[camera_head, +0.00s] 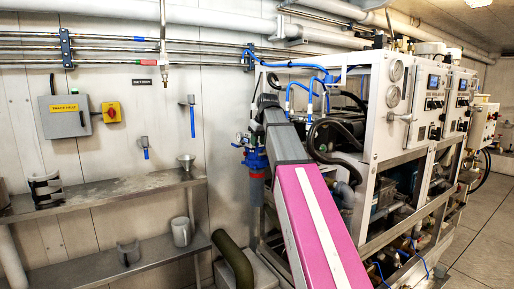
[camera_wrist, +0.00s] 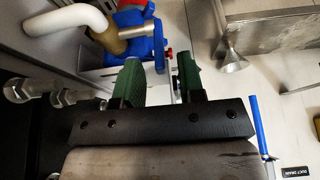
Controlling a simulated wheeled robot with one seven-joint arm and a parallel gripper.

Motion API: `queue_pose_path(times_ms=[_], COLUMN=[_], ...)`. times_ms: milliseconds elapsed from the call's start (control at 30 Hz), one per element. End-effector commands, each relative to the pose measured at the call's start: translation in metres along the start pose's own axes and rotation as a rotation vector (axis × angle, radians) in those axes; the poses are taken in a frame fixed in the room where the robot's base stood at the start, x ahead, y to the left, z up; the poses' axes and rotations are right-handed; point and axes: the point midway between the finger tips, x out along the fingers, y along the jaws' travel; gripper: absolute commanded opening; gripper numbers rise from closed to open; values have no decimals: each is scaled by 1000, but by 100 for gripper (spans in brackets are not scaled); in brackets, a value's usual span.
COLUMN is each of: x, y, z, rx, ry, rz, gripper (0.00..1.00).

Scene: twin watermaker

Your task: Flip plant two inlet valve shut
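My gripper (camera_wrist: 160,75) shows in the wrist view with two green fingers held apart, and nothing is clearly clamped between them. Beyond the gap are a white bracket or panel and a small red part (camera_wrist: 169,53). A blue filter head (camera_wrist: 135,18) with a brass and steel fitting and a white pipe lies just beyond the left finger. In the head view the blue filter housing (camera_head: 256,158) hangs beside the end of my arm. I cannot tell which part is the plant two inlet valve.
The white watermaker rack (camera_head: 392,120) with hoses and gauges stands to the right of my arm. A steel shelf (camera_head: 110,192) with a funnel (camera_head: 186,161) runs along the left wall. Blue pipe ends (camera_head: 192,118) hang above it. Floor is clear at far right.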

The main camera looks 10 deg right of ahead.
Motion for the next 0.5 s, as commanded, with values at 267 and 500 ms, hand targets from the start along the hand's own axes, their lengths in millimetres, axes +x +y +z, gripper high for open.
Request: queue_pose_path(times_ms=[267,500], x=[27,31], y=[0,0], z=[0,0], rx=[0,0], ry=[0,1], rz=[0,1], gripper=[36,36])
